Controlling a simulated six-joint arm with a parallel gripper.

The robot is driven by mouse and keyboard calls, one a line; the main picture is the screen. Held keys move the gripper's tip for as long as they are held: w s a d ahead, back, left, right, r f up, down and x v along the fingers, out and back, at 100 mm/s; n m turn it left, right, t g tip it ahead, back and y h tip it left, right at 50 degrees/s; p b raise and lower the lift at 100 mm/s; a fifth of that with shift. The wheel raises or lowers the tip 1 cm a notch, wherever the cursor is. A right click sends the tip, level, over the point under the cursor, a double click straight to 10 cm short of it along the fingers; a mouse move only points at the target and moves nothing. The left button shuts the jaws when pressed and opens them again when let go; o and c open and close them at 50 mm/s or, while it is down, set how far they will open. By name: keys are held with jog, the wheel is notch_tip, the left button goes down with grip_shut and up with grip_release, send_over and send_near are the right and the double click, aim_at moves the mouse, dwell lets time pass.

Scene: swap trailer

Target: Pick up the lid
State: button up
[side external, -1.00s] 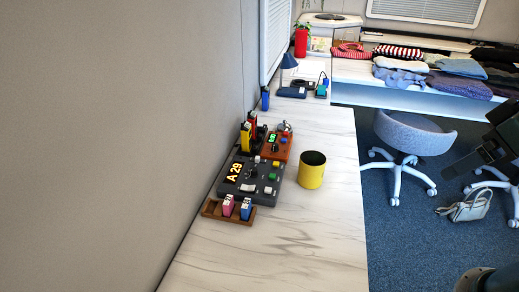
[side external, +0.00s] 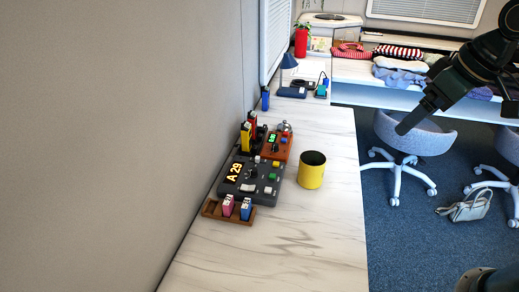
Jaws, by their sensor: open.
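My gripper (side external: 413,118) is in the air at the right, in front of the grey office chair and off the right edge of the counter. It is open, and I see nothing between its fingers. I cannot make out a separate lid in this view. A yellow mug-like container (side external: 312,170) stands upright on the counter; its top looks dark and open. My gripper is well apart from it, up and to the right.
A dark control box (side external: 250,190) with a lit display, a wooden holder (side external: 212,210) and a brown device (side external: 277,146) stand left of the container. The front of the marble counter (side external: 285,250) is clear.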

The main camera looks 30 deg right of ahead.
jog(key=w+d+f+n, duration=0.1)
jog(key=w+d+f, duration=0.2)
jog(key=w, duration=0.7)
jog(key=w+d+f+n, duration=0.1)
jog(key=w+d+f, duration=0.25)
jog(key=w, duration=0.65)
jog(key=w+d+f, duration=0.2)
jog(key=w+f, duration=0.1)
jog(key=f, duration=0.3)
jog(key=w+d+f+n+y, duration=0.1)
jog(key=w+d+f, duration=0.2)
jog(key=f, duration=0.3)
jog(key=w+d+f+g, duration=0.1)
jog(key=w+d+f, duration=0.2)
jog(key=w+f, duration=0.2)
jog(key=shift+w+f+y, duration=0.15)
jog(key=shift+f+y, duration=0.15)
jog(key=shift+f, duration=0.4)
jog(key=shift+f, duration=0.1)
jog(key=shift+x, duration=4.15)
jog(key=shift+d+f, duration=0.1)
jog(key=shift+x, duration=2.5)
